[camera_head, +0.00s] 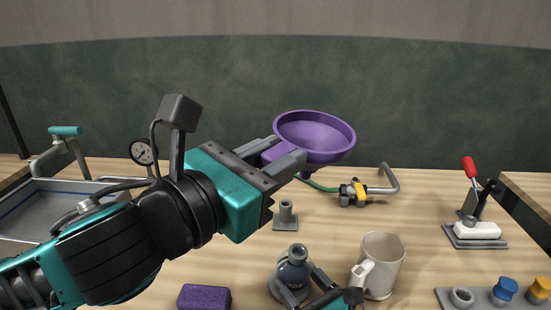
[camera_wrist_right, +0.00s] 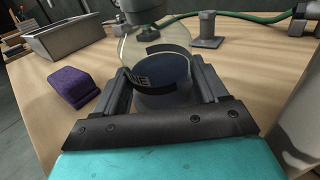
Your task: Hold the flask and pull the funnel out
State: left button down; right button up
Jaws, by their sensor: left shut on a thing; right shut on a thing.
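A purple funnel (camera_head: 315,132) is held up in the air in the head view, wide mouth upward. My left gripper (camera_head: 287,157) is shut on its side tab. The funnel is clear of the flask (camera_head: 293,272), which stands lower and nearer on the bench; the funnel's lower stem is partly hidden behind the gripper. My right gripper (camera_head: 322,287) is low at the flask, partly cut off by the frame edge. In the right wrist view its fingers (camera_wrist_right: 162,82) close on both sides of the round glass flask (camera_wrist_right: 160,62), which has a grey neck and dark contents.
A beige mug (camera_head: 384,264) stands close right of the flask. A purple block (camera_head: 204,297) lies to its left.

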jog(key=shift+r, duration=0.1)
jog(key=o, duration=1.4)
